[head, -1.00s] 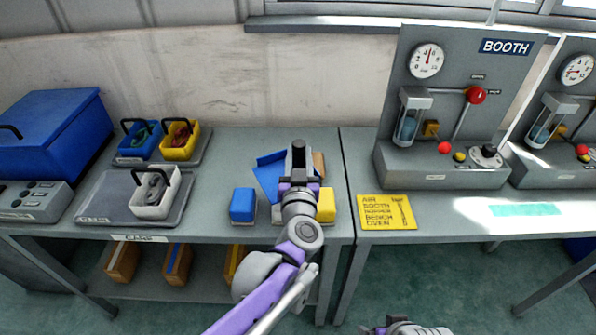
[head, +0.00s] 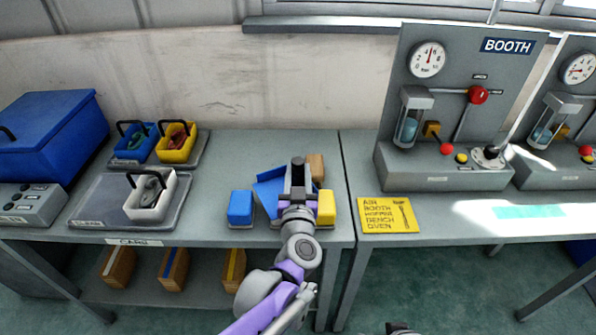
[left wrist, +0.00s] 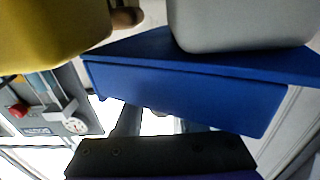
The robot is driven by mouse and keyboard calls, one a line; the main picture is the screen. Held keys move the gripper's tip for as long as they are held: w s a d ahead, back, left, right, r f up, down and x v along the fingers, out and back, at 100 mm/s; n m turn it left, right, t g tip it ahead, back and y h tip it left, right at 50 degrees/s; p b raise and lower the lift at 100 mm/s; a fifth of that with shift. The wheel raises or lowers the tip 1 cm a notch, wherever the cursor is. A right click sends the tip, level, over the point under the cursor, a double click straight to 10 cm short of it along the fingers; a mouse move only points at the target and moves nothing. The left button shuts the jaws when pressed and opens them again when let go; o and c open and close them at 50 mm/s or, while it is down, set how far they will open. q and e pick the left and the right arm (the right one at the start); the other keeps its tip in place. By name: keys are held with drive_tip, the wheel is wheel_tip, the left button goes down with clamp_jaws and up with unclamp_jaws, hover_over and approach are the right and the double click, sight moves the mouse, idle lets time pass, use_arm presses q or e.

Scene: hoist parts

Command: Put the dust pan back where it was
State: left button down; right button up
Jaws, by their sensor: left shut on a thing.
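The blue dust pan (head: 267,194) is at the right part of the left bench, between a blue block (head: 241,207) and a yellow block (head: 326,207). My left gripper (head: 298,166) is over its right part and hides some of it. In the left wrist view the dust pan (left wrist: 185,88) lies across the fingers of my left gripper (left wrist: 155,120), which is shut on it. I cannot tell whether the pan touches the bench. My right gripper is not clearly visible.
A brown block (head: 316,167) stands just behind the gripper. A yellow sign (head: 387,214) lies on the right bench near the booth panel (head: 440,120). Small bins stand on trays (head: 90,208) at the left. The bench between trays and blue block is clear.

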use_arm(q)
drive_tip(key=c, duration=0.5)
unclamp_jaws()
drive_tip(key=shift+r, duration=0.15)
drive_tip(key=shift+r, duration=0.3)
drive_tip(key=shift+s+r+p, duration=0.1)
drive_tip(key=shift+r+p, duration=0.35)
drive_tip(key=shift+p, duration=0.1)
drive_tip(key=s, duration=0.8)
drive_tip(key=s+p, duration=0.1)
drive_tip(key=s, duration=0.3)
drive_tip(key=shift+f, duration=0.25)
drive_tip(key=shift+w, duration=0.1)
